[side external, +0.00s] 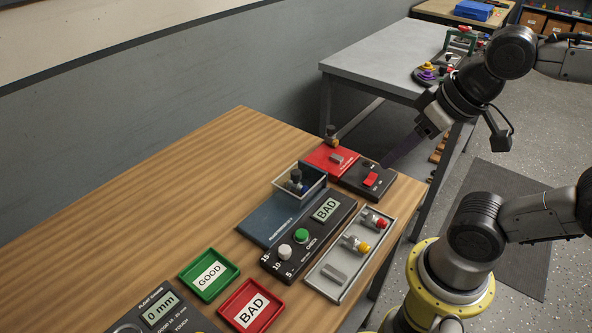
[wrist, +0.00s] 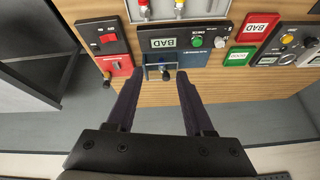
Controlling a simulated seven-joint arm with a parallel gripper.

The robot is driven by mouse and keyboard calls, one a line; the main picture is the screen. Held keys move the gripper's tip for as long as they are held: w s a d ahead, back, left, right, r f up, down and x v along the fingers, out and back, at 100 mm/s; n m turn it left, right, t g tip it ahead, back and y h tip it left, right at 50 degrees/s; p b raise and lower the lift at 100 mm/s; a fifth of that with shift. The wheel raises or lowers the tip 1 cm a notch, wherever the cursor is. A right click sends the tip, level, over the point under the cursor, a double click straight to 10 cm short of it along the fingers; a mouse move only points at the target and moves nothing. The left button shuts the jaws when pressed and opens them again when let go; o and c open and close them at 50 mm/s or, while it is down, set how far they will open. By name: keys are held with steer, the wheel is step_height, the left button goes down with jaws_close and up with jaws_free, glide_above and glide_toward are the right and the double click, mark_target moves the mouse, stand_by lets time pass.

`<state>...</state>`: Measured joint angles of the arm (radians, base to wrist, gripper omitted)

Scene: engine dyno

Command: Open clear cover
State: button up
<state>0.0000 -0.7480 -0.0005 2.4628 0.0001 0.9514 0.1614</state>
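The clear cover (side external: 313,190) is a see-through box at the far end of a blue panel (side external: 270,222). It appears to sit down over a dark-knobbed switch (side external: 296,176), which shows through it. In the wrist view the cover area (wrist: 152,60) lies just beyond my fingertips, and its clear walls are hard to make out. My gripper (wrist: 159,76) is open, its two dark fingers apart with nothing between them. In the side view my gripper (side external: 387,164) is above the red-switch panel, to the right of the cover and apart from it.
A black panel with a red rocker switch (side external: 370,179) and a red panel (side external: 322,157) with a knobbed lever stand beside the cover. A check panel (side external: 328,208) reading BAD and a grey parts tray (side external: 315,280) are nearer. The wooden table (side external: 190,190) is clear at left.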

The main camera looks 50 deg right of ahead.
steer(key=shift+o, duration=0.4)
steer(key=w+r+m+g, duration=0.1)
steer(key=w+r+m, duration=0.2)
steer(key=w+r, duration=0.1)
steer(key=shift+w+r, duration=0.2)
steer(key=shift+w, duration=0.05)
steer(key=m+g, duration=0.4)
glide_above(296, 172)
step_height(296, 172, down, 4)
step_height(296, 172, down, 14)
steer(key=shift+f, duration=0.2)
jaws_close()
stand_by(0.4)
